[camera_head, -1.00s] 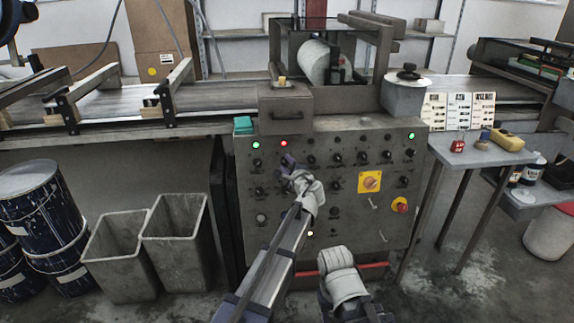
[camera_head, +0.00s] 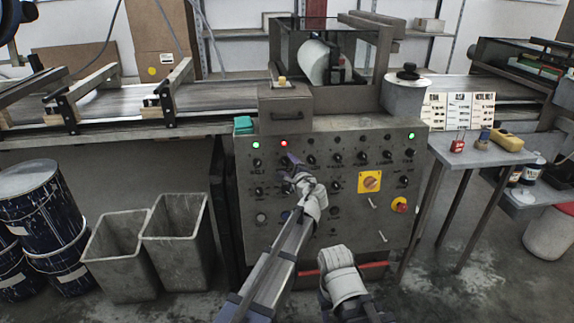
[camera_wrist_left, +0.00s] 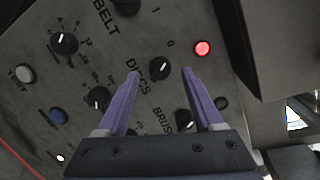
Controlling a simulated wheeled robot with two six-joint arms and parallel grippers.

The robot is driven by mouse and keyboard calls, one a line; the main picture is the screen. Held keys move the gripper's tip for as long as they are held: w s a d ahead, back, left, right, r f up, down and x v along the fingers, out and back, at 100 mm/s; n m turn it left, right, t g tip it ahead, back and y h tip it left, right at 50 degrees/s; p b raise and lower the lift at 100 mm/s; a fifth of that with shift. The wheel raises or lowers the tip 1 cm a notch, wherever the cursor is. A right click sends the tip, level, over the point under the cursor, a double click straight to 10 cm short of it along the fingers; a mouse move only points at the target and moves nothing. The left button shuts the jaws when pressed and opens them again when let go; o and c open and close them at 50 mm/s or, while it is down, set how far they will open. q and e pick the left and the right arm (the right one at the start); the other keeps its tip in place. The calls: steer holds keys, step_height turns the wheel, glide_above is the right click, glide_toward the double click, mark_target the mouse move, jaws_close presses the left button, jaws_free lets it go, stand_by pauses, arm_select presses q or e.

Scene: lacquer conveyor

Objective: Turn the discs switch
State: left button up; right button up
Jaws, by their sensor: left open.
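The discs switch (camera_wrist_left: 160,68) is a round black knob with a white pointer line, beside the label DISCS on the grey control panel (camera_head: 350,215). In the left wrist view it sits between the tips of my left gripper (camera_wrist_left: 161,74), whose purple fingers are apart, one on each side. I cannot tell whether they touch the knob. In the head view my left gripper (camera_head: 291,162) is at the panel's upper left, below the red lamp (camera_head: 284,144), and covers the switch. My right forearm shows at the bottom; its fingers are hidden.
Other black knobs surround the switch, including a brush knob (camera_wrist_left: 184,120) close to the fingers. A yellow-plated switch (camera_head: 370,182) and a red emergency button (camera_head: 400,205) are farther right. A drawer box (camera_head: 286,108) stands above the panel. Grey bins (camera_head: 178,235) stand left.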

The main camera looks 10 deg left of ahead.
arm_select(q)
steer(key=v, duration=0.6)
steer(key=shift+p, duration=0.35)
steer(key=shift+a, duration=0.1)
steer(key=s+a+f+n+g+h, duration=0.1)
steer(key=s+a+f+n+g, duration=0.45)
steer(key=s+f, duration=0.3)
steer(key=s+a+f+n+g+h, duration=0.2)
steer(key=s+a+f+n+g, duration=0.4)
steer(key=s, duration=0.4)
steer(key=s+d+f+n+g+h, duration=0.1)
steer(key=s+d+f+n+h, duration=0.15)
steer(key=s, duration=0.35)
steer(key=s+d+f+n+g+h, duration=0.1)
steer(key=s+n+h, duration=0.15)
steer(key=s, duration=0.25)
steer(key=s+d+m+g+y, duration=0.1)
steer(key=s+d+m+y, duration=0.3)
steer(key=d, duration=0.6)
step_height(320, 180, up, 26)
steer(key=s+h+p, duration=0.1)
steer(key=h+p, duration=0.1)
steer(key=p, duration=2.4)
steer(key=shift+s+d+n, duration=0.3)
steer(key=shift+d+n, duration=0.1)
steer(key=shift+n, duration=0.05)
